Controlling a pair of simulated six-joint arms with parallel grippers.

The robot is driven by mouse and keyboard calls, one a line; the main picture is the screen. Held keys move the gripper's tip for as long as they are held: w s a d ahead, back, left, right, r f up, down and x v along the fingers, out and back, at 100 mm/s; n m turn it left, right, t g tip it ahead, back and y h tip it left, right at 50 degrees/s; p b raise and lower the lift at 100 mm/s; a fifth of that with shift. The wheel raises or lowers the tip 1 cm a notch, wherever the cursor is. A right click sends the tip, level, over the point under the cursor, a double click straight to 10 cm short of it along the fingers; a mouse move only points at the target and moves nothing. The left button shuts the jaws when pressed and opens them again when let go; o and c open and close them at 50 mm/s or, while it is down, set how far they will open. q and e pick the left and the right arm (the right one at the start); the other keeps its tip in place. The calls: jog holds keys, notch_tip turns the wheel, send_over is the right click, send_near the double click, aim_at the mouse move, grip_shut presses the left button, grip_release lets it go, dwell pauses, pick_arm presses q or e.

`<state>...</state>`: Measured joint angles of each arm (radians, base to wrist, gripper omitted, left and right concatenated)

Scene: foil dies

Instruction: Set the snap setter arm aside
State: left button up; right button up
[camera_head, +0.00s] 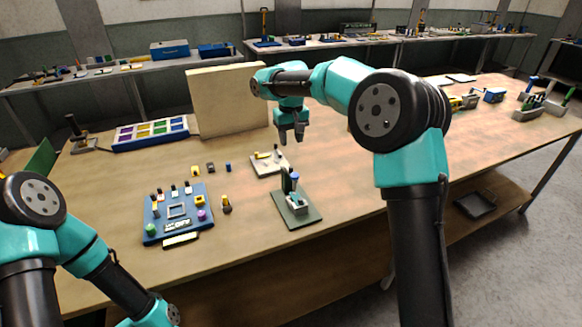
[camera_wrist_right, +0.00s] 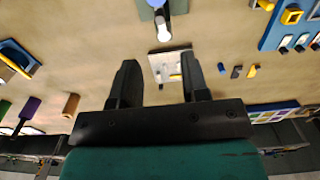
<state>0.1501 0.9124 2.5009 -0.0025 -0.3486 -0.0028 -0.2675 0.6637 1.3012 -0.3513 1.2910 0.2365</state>
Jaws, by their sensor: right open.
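A small press on a dark green base plate (camera_head: 310,217) stands near the table's front edge in the head view. It has a grey block, an upright dark green part (camera_head: 287,184) and a blue piece (camera_head: 295,177) on top; I take this for the snap setter, but cannot make out its arm clearly. Part of it shows at the top edge of the right wrist view (camera_wrist_right: 155,5). My right gripper (camera_head: 291,138) hangs fingers down above the table behind the press. Its fingers (camera_wrist_right: 160,72) are apart with nothing between them. My left gripper is out of frame.
A pale small plate (camera_head: 262,171) with small parts lies below my right gripper. A blue board (camera_head: 163,226) with several dies is to the left. A tan upright panel (camera_head: 226,100) and a tray of coloured compartments (camera_head: 124,145) stand behind.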

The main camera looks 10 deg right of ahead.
aim_at(291, 167)
notch_tip(291, 167, down, 11)
jog(key=shift+f, duration=0.1)
dwell(0.3)
grip_shut()
dwell(0.4)
